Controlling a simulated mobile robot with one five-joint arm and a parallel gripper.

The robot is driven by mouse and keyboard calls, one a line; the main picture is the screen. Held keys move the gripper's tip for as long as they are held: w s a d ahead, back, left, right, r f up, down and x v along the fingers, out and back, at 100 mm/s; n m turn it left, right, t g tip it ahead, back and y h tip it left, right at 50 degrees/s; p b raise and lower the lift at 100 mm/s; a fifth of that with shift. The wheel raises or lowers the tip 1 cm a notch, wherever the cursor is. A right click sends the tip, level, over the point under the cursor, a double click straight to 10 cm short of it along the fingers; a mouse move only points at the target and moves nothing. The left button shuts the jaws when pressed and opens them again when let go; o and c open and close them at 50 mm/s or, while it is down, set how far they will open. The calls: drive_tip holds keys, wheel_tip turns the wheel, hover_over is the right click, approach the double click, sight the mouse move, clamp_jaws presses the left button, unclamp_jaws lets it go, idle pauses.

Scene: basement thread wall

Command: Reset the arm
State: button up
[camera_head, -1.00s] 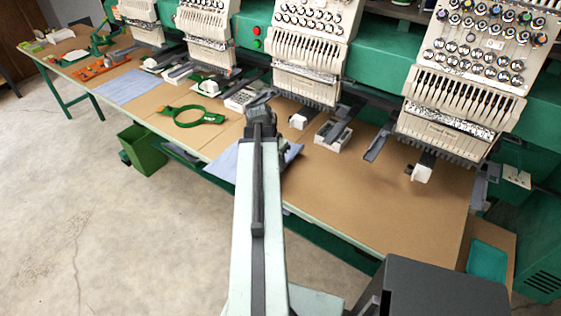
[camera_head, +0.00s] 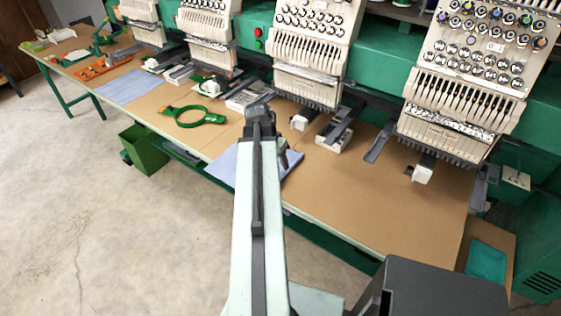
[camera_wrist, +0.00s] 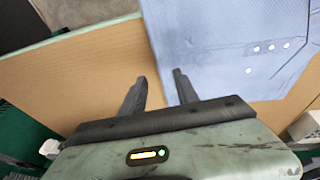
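My gripper (camera_wrist: 160,84) shows in the wrist view with its two dark fingers apart and nothing between them. It is over the tan table top (camera_wrist: 80,75), beside a folded blue cloth (camera_wrist: 225,45). In the head view my arm reaches over the table's front edge, and my gripper is mostly hidden behind the arm's end. The blue cloth (camera_head: 222,166) lies partly behind my arm there. I cannot tell the exact height of the gripper above the table.
Embroidery machine heads (camera_head: 465,90) line the back of the table. A green hoop (camera_head: 195,115) lies left of my arm. A green bin (camera_head: 143,150) stands on the floor. The table's right part (camera_head: 370,200) is clear.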

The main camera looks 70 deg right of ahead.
drive_tip(key=p+v, duration=0.5)
drive_tip(key=v, duration=0.2)
drive_tip(key=shift+p, duration=0.4)
drive_tip(key=w+a+n+t, duration=0.1)
drive_tip(key=w+a+n, duration=0.3)
drive_tip(key=w+a, duration=0.9)
drive_tip(key=w+a+n+t, duration=0.1)
drive_tip(key=w+a+n, duration=0.3)
drive_tip(key=w+a, duration=0.85)
drive_tip(key=w+a+n, duration=0.2)
drive_tip(key=a+n, duration=0.2)
drive_tip(key=a, duration=0.5)
drive_tip(key=w+a+n+y, duration=0.1)
drive_tip(key=w+a+n, duration=0.2)
drive_tip(key=a, duration=0.7)
drive_tip(key=w+a+f+n+y, duration=0.1)
drive_tip(key=w+a+n, duration=0.2)
drive_tip(key=a, duration=0.7)
drive_tip(key=n, duration=0.2)
drive_tip(key=shift+n, duration=0.4)
